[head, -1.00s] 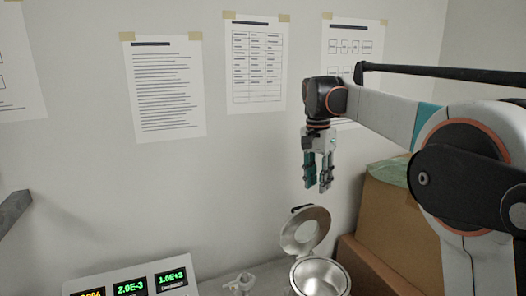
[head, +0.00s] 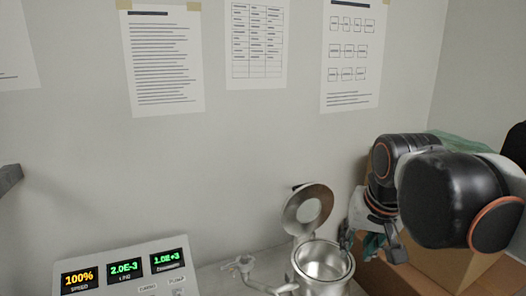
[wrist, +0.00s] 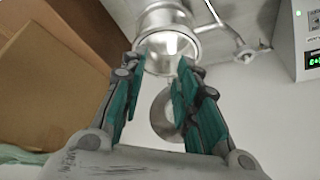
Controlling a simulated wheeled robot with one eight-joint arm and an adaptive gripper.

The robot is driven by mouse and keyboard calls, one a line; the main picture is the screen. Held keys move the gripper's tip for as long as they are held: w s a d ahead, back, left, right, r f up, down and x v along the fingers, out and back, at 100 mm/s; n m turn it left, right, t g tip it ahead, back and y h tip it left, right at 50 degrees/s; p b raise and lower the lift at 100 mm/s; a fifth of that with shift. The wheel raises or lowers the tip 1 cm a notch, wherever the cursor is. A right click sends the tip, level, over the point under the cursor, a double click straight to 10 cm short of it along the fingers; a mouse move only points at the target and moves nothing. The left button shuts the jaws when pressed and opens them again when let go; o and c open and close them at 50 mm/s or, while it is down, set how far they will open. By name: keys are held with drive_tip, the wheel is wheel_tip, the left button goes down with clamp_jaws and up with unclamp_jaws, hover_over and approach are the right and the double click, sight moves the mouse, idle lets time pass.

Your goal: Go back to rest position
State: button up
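My gripper (head: 370,243) is at the right in the head view, beside the right rim of the metal chamber and partly hidden by my arm. In the wrist view my gripper (wrist: 155,88) shows two teal fingers spread apart with nothing between them. The round metal chamber (head: 322,262) is open at the top, its hinged lid (head: 307,208) standing up behind it. In the wrist view the chamber (wrist: 168,30) lies beyond the fingertips, and the lid (wrist: 168,112) shows partly between the fingers.
A control box (head: 125,268) with lit displays, one reading 100%, stands at the lower left. A small valve (head: 245,264) sits left of the chamber. Cardboard boxes (head: 440,268) stand close behind my arm at the right. Papers (head: 165,62) are taped to the wall; the space before it is clear.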

drive_tip(key=s+f+n+t+b, duration=0.2)
drive_tip(key=s+f+b, duration=0.1)
drive_tip(key=s+f, duration=0.7)
wheel_tip(320, 180, down, 2)
drive_tip(key=shift+d+f+n, duration=0.2)
drive_tip(key=shift+d+n, duration=0.2)
idle(1.3)
